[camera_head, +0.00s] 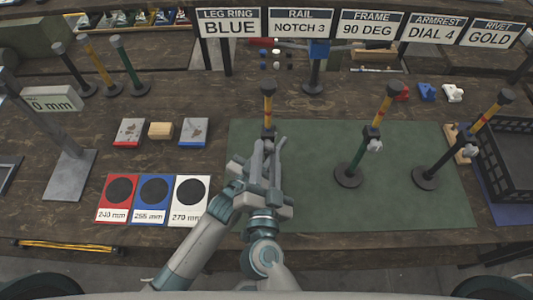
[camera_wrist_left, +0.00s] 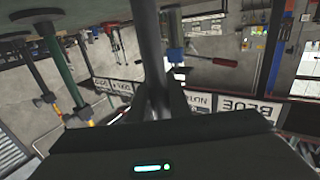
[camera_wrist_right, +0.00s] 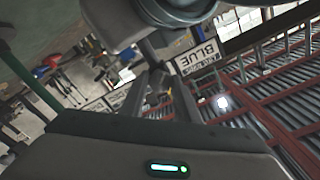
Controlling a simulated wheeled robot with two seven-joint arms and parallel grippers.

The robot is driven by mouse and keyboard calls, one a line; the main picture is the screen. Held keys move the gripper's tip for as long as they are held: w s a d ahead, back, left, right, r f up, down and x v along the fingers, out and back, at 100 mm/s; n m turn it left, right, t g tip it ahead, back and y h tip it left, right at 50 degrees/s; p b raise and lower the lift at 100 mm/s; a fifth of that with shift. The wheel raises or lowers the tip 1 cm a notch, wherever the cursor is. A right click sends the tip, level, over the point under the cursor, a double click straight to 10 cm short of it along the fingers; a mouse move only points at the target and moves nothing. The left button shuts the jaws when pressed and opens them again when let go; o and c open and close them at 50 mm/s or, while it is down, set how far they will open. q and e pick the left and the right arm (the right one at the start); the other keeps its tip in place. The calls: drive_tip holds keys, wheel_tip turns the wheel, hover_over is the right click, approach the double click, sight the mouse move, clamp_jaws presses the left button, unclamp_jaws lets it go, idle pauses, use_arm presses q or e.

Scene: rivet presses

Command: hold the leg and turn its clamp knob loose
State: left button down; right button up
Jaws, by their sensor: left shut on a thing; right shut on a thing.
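The leg (camera_head: 268,103) in front of me stands upright at the left side of the green mat, with a yellow upper tube and a dark cap. It shows in the left wrist view as a dark pole (camera_wrist_left: 148,45). My left gripper (camera_wrist_left: 155,100) is shut on that pole, low on the leg. My right gripper (camera_wrist_right: 152,92) is shut at the clamp, around a small part that looks like the clamp knob. The fingers mostly hide the knob. In the head view both grippers crowd together and hide the leg's lower part and base.
A black crate (camera_head: 508,150) is at right. Red, blue and white size cards (camera_head: 153,199) lie at left. Signs (camera_head: 230,22) line the back.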

drive_tip(key=shift+f+n, duration=0.1)
drive_tip(key=shift+n, duration=0.5)
drive_tip(key=o, duration=1.1)
drive_tip(key=shift+c, duration=0.2)
drive_tip(key=shift+m, duration=0.4)
